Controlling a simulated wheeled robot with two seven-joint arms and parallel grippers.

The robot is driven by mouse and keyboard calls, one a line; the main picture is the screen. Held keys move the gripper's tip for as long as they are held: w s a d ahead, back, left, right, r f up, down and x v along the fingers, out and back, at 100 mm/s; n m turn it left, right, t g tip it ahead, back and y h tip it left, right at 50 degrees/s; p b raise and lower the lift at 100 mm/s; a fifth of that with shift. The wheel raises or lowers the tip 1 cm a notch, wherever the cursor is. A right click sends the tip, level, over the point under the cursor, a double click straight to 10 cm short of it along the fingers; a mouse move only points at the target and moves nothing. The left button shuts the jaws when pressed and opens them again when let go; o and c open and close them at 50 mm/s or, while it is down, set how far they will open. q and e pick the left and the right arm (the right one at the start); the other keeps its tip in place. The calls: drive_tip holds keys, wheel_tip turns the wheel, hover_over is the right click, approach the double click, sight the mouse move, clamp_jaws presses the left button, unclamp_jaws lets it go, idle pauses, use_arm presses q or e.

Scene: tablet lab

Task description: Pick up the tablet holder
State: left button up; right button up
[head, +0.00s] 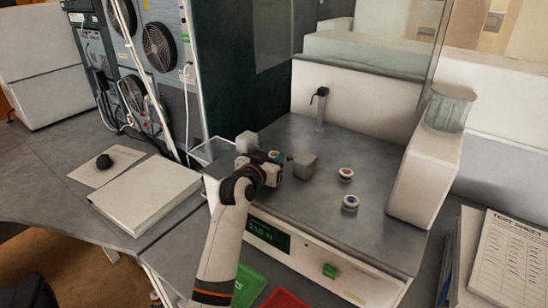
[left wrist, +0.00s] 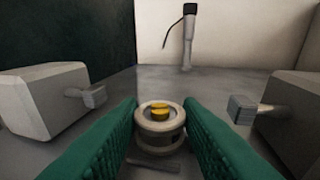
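A round pale tablet holder (left wrist: 160,130) with yellow tablets in its top stands upright on the grey surface in the left wrist view. My left gripper's green fingers (left wrist: 160,108) are open, one on each side of it; I cannot tell whether they touch it. In the head view my left gripper (head: 272,160) is over the machine's top, between two grey blocks, and mostly hides this holder. Two other round holders, one with red (head: 346,174) and one with blue (head: 350,203), stand to the right. My right gripper is not in view.
The grey blocks (head: 305,167) (left wrist: 62,100) with small jaws flank the holder closely. A tall white housing (head: 425,175) bounds the right side. A green tray (head: 249,286) and red tray (head: 285,299) are below the front edge.

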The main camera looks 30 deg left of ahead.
use_arm(q)
drive_tip(key=shift+c, duration=0.7)
